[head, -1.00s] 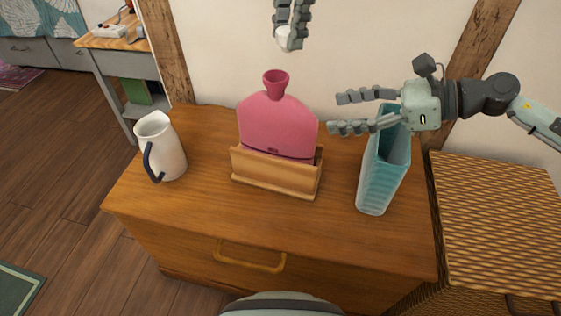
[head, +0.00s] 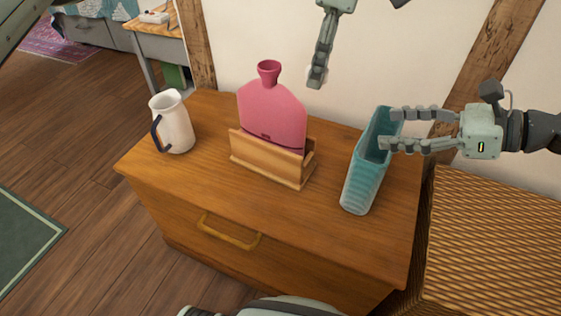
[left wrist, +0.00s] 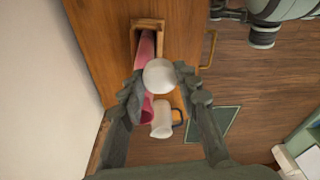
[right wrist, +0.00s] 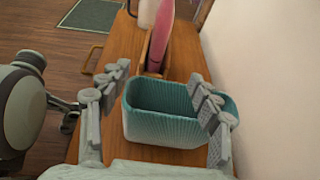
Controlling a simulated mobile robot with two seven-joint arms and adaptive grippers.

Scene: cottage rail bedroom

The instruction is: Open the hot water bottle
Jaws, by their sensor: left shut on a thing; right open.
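The pink hot water bottle (head: 272,115) stands upright in a wooden holder (head: 268,160) on the dresser. Its flared mouth at the top has no stopper in it. My left gripper (head: 318,76) is above and to the right of the bottle's neck, apart from it. In the left wrist view this gripper (left wrist: 160,82) is shut on a round white piece (left wrist: 159,76), which looks like the stopper. The pink bottle (left wrist: 145,60) is partly hidden behind it. My right gripper (head: 386,130) is open and empty at the teal container; in the right wrist view its fingers are spread on either side.
A white pitcher (head: 174,125) with a dark blue handle stands left of the bottle. The ribbed teal container (head: 360,182) stands right of it. The dresser top (head: 225,175) is clear in front. A woven cabinet (head: 490,240) adjoins on the right.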

